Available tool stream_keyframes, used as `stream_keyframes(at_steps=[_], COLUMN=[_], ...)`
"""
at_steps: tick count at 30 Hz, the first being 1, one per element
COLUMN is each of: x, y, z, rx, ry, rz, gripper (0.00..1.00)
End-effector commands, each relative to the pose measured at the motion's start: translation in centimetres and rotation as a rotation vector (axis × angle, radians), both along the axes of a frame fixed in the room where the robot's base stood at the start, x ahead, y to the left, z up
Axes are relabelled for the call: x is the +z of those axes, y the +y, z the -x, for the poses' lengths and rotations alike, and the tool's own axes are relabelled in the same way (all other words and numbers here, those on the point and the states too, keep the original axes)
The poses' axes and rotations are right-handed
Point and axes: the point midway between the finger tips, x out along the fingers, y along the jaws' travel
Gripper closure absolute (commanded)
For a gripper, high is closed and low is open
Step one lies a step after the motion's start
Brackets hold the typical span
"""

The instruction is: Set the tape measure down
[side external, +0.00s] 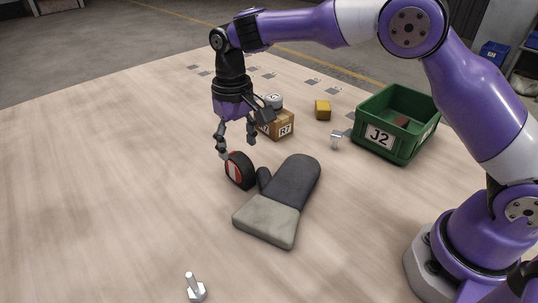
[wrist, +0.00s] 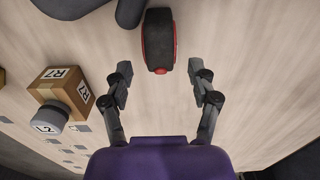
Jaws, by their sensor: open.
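The tape measure (side external: 239,170), black with a red and white face, stands on its edge on the wooden table. It also shows in the wrist view (wrist: 159,42), at the top middle. My gripper (side external: 237,147) is above it in the side view. In the wrist view my gripper (wrist: 164,82) has its two fingers wide apart with nothing between their tips, and the tape measure lies just beyond the tips. It is open and empty.
A dark oven mitt (side external: 289,190) with a grey cuff lies right beside the tape measure. A cardboard box (side external: 279,126) marked R7 with a grey weight (side external: 274,101), a yellow block (side external: 323,110), a green bin (side external: 384,145) marked J2 and a metal bracket (side external: 336,139) stand behind. A bolt (side external: 195,289) is in front. The table's left side is clear.

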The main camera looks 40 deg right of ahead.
Motion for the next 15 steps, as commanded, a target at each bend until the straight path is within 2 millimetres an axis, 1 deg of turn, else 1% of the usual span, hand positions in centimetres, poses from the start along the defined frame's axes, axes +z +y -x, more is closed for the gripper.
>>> stream_keyframes(at_steps=[1,3,6,11,14,15], x=[1.2,2.7,4.5,6.2,7.6,8.3], y=[0.0,0.0,0.0,-0.1,-0.8,-1.3], z=[-0.1,-0.1,-0.1,0.0,0.5,1.0], rx=[0.0,0.0,0.0,-0.001,-0.003,-0.003], ry=[-0.005,-0.005,-0.003,-0.003,-0.025,-0.041], rz=[-0.001,-0.001,-0.001,-0.001,-0.006,-0.01], gripper=[0.32,0.32,0.32,0.32,0.32,0.32])
